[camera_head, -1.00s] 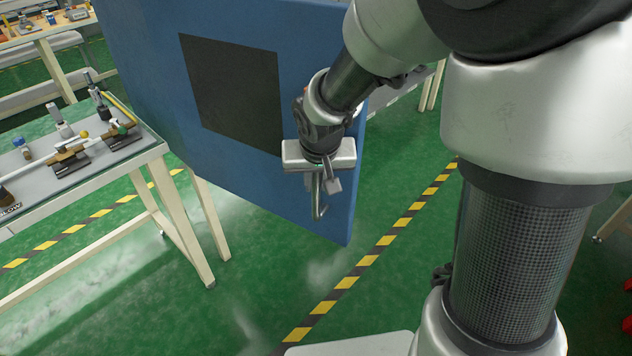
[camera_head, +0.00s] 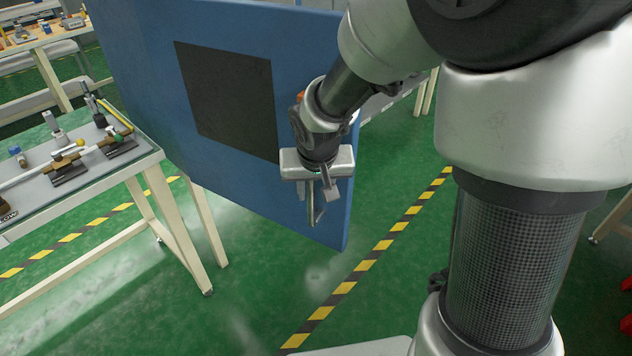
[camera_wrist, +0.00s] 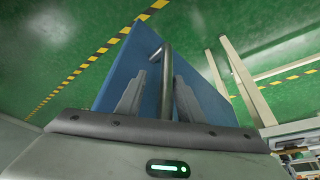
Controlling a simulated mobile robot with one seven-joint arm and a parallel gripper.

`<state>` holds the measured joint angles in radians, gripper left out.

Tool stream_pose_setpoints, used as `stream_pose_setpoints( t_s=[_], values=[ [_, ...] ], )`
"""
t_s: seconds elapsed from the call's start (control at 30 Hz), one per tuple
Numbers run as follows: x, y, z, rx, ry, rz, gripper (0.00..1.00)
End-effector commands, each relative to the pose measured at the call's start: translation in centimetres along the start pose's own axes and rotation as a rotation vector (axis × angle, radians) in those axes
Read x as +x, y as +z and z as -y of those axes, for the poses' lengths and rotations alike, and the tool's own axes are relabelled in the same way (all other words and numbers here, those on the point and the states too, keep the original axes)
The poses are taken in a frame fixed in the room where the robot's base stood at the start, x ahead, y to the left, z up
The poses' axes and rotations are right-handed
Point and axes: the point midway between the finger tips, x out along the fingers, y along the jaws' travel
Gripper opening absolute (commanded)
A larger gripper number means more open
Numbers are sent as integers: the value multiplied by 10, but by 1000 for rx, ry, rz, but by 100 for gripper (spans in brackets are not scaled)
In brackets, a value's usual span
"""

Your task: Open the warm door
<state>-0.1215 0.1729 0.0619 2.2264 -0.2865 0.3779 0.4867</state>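The warm door is a large blue panel (camera_head: 225,190) with a dark square window (camera_head: 228,100), standing in the middle of the head view at a slant. My gripper (camera_head: 318,190) is at its right side, low down, pointing downward. A grey metal bar handle (camera_wrist: 166,85) stands off the blue face in the wrist view. My gripper's two fingers (camera_wrist: 155,95) lie on either side of the handle, with a visible gap on the left. The handle's lower end (camera_head: 314,214) shows below my gripper in the head view. Its upper part is hidden by the gripper.
A bench (camera_head: 100,172) with instruments stands left of the door, its legs close to the panel. A yellow-black floor stripe (camera_head: 385,244) runs past the door's right edge. Green floor is clear between the stripe and the bench. Pale mist lies over the floor.

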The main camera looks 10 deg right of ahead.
Motion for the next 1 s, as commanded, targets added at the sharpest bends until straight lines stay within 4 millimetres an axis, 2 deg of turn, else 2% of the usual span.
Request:
stream_pose_setpoints(
  t_s=[0.17, 0.5, 0.7, 0.8, 1.0],
  values=[
    [-24, -3, 1, 2, -2, -5, 34],
    [-107, -3, 0, 1, 0, -5, 34],
    [-148, -1, -1, 2, 1, -3, 34],
    [-161, -1, -2, 2, 2, -1, 34],
    [-173, 1, -2, 2, 2, 2, 34]
  ],
)
